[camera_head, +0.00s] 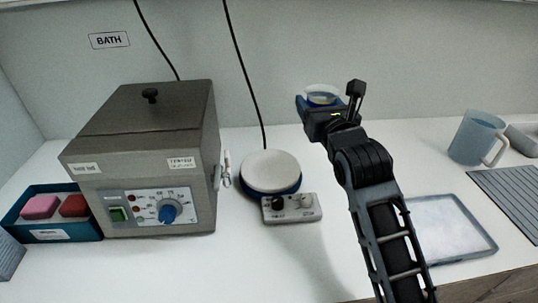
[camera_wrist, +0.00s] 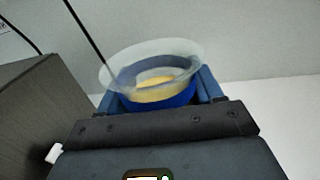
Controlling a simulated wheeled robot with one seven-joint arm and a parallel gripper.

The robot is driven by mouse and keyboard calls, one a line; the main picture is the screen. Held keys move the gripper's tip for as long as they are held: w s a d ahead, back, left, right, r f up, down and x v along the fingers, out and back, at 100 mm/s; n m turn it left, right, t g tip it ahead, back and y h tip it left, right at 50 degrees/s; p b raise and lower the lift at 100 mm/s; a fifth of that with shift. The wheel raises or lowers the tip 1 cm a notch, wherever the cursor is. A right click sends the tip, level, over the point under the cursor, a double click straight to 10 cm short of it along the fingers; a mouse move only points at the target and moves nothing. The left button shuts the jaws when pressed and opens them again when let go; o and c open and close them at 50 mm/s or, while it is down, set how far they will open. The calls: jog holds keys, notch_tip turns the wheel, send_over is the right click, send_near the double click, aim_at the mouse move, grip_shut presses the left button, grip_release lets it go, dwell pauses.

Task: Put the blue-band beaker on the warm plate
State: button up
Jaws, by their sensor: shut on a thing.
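The blue-band beaker (camera_head: 322,97) is held up in the air by my gripper (camera_head: 317,101), which is shut on it. In the wrist view the beaker (camera_wrist: 155,72) shows a clear rim, a blue band and yellow contents, and sits between the blue fingers of the gripper (camera_wrist: 160,98). It looks about upright. The warm plate (camera_head: 270,171) has a round white top on a blue base, with a control box (camera_head: 291,208) in front. Its top is bare. My gripper is to the right of the plate and above the bench.
A grey bath (camera_head: 150,150) with a lid knob stands left of the plate. A blue tray with pink and red blocks (camera_head: 52,236) is further left. At right are a shallow tray (camera_head: 445,262), a blue jug (camera_head: 476,138) and a ribbed mat (camera_head: 512,195). A black cable hangs behind the plate.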

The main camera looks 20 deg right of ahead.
jog(key=shift+w+a+f+b, duration=0.1)
jog(key=shift+a+f+b, duration=0.45)
jog(key=shift+a, duration=0.2)
jog(key=a+f, duration=0.1)
jog(key=a, duration=0.2)
jog(key=a+f+b, duration=0.1)
jog(key=a+f, duration=0.1)
jog(key=a, duration=0.1)
jog(key=a+f, duration=0.2)
jog(key=a, duration=0.1)
jog(key=shift+w+a+f, duration=0.1)
jog(key=shift+w+f, duration=0.1)
jog(key=shift+w, duration=0.05)
jog(key=shift+a+f+b, duration=0.1)
jog(key=shift+f+b, duration=0.55)
jog(key=shift+f, duration=1.35)
jog(key=shift+f, duration=0.15)
jog(key=o, duration=1.1)
jog(key=shift+o, duration=0.2)
jog(key=b+v, duration=0.1)
jog(key=v, duration=1.1)
jog(key=shift+s, duration=0.1)
